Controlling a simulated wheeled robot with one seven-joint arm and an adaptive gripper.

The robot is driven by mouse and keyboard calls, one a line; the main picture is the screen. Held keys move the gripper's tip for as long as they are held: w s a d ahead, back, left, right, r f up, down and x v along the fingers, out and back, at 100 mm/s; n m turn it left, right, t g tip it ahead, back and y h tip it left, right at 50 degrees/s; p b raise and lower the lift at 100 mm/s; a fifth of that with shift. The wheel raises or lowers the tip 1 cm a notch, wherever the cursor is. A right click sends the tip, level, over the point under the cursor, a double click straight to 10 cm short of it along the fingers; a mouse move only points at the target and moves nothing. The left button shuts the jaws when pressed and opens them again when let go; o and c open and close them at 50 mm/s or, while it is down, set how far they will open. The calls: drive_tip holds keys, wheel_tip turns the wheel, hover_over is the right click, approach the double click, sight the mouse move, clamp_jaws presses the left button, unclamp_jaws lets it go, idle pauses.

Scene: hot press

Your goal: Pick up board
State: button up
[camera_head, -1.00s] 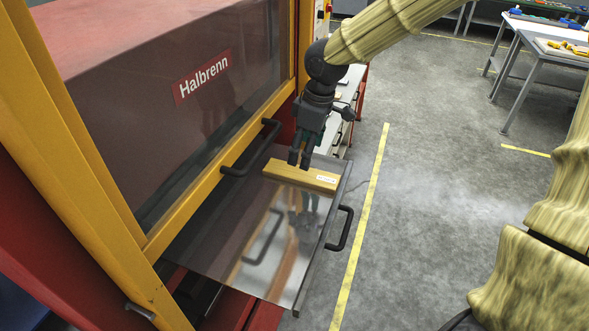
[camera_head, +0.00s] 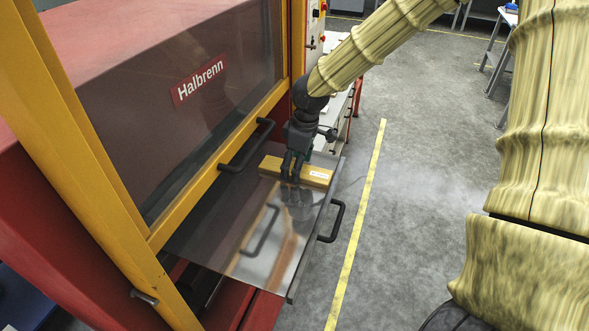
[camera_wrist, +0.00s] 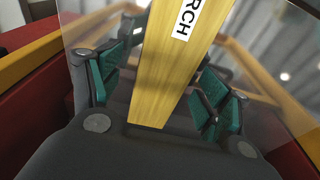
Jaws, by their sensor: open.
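The board (camera_head: 318,175) is a yellow wooden bar with a white label. It lies on the shiny metal tray near the tray's far end in the head view. In the wrist view the board (camera_wrist: 172,70) runs between the two green-padded fingers, with part of a label reading "RCH". My gripper (camera_head: 291,178) is open and low at the board, with its fingers on either side of it. A gap shows between the board and the finger pads in the wrist view (camera_wrist: 165,90). The exact contact with the tray cannot be told.
The pulled-out tray (camera_head: 262,262) has a black handle (camera_head: 333,221) on its right side. The press's yellow door frame (camera_head: 205,200), with another black handle (camera_head: 246,146), stands close on the left. Open floor (camera_head: 420,180) with a yellow line lies to the right.

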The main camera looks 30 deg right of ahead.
drive_tip(key=shift+w+a+f, duration=0.1)
drive_tip(key=shift+f, duration=0.1)
drive_tip(key=shift+s+r, duration=0.25)
drive_tip(key=shift+s, duration=0.25)
drive_tip(key=shift+w+f, duration=0.15)
drive_tip(key=shift+w, duration=0.1)
drive_tip(key=c, duration=0.9)
drive_tip(key=shift+s, duration=0.1)
drive_tip(key=shift+c, duration=1.3)
